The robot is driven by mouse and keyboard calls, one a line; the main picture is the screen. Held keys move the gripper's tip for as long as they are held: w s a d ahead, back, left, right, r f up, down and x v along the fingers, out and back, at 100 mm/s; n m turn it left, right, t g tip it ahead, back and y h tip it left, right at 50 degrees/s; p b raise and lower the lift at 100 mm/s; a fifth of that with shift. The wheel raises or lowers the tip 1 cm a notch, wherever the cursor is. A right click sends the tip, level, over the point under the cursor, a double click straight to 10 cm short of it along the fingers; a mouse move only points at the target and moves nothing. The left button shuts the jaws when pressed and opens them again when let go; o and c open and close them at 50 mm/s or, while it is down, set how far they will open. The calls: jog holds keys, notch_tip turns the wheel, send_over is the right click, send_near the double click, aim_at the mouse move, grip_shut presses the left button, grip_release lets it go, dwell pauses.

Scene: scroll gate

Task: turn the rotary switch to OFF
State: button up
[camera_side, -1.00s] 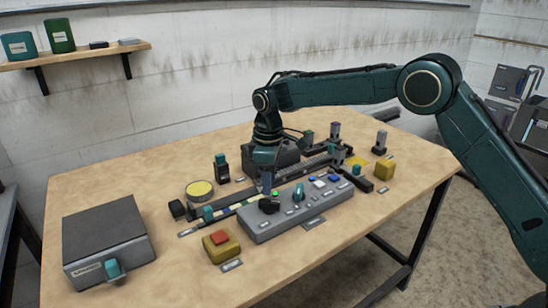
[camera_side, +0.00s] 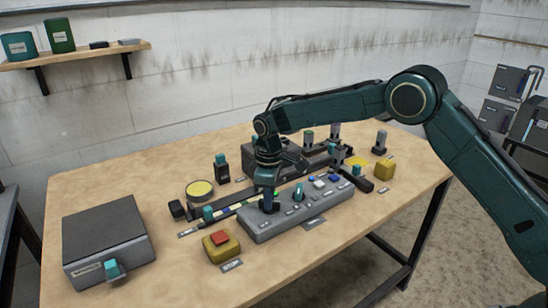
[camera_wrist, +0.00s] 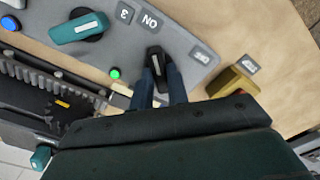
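The grey control panel (camera_side: 300,214) sits on the wooden table and carries a black rotary switch (camera_wrist: 155,66) with a pale pointer line. In the wrist view the switch lies between an ON label (camera_wrist: 151,21) and another label (camera_wrist: 201,56) whose text is too blurred to read. My gripper (camera_wrist: 160,74) is lowered at the switch, with one finger on each side of its handle. I cannot tell whether the fingers press on it. In the side view my gripper (camera_side: 268,203) covers much of the switch at the panel's left end.
A teal knob (camera_wrist: 82,27), a lit green button (camera_wrist: 115,73) and a blue button (camera_wrist: 10,23) share the panel. A yellow box with a red button (camera_side: 221,243) stands in front. A dark rail (camera_side: 240,207) runs behind the panel.

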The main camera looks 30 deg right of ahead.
grip_shut()
jog(key=shift+m, duration=0.5)
jog(key=m, duration=0.2)
jog(key=shift+m, duration=0.4)
jog(key=m, duration=1)
jog(key=shift+r, duration=0.1)
jog(key=m, duration=0.4)
jog(key=o, duration=0.7)
grip_release()
